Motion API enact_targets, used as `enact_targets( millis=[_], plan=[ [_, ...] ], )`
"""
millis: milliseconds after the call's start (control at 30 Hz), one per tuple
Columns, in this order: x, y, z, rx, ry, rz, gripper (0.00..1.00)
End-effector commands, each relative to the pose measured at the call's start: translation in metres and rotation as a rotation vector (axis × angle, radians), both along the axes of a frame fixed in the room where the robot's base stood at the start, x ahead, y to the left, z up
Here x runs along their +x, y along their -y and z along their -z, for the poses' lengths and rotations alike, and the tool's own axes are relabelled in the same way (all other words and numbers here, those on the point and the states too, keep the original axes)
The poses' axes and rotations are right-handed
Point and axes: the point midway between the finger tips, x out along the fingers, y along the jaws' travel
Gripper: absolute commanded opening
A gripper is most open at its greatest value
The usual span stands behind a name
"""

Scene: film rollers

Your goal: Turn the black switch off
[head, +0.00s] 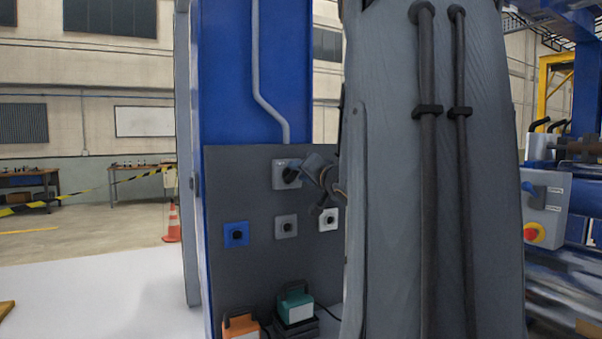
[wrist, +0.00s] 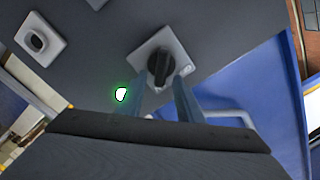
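The black switch is a dark rotary knob (head: 291,175) on a light grey square plate, high on a dark grey panel (head: 255,190). In the wrist view the black knob (wrist: 160,67) points roughly along the gap between my fingers. My gripper (head: 308,172) is at the right of the switch and partly covers its plate in the head view. In the wrist view my gripper (wrist: 162,90) is open, with one finger on each side of the knob's near end. I cannot tell whether the fingers touch the knob.
Blue (head: 236,234), grey (head: 286,226) and white (head: 328,218) plates with dark knobs sit lower on the panel. An orange box (head: 241,325) and a green box (head: 295,305) stand below. A green light (wrist: 121,94) glows beside my left finger. My arm hides the head view's right middle.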

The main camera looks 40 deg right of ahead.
Motion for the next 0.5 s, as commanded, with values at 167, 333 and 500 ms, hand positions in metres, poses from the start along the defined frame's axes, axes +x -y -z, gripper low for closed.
enact_targets(
  millis=[167,333,500],
  plan=[
    [-0.0002,0.0,0.0002,0.0,0.0,0.0,0.28],
    [-0.0003,0.0001,0.0001,0.0,-0.001,0.001,0.0],
    [-0.0004,0.0001,0.0002,-0.002,-0.001,0.001,0.0]
  ],
)
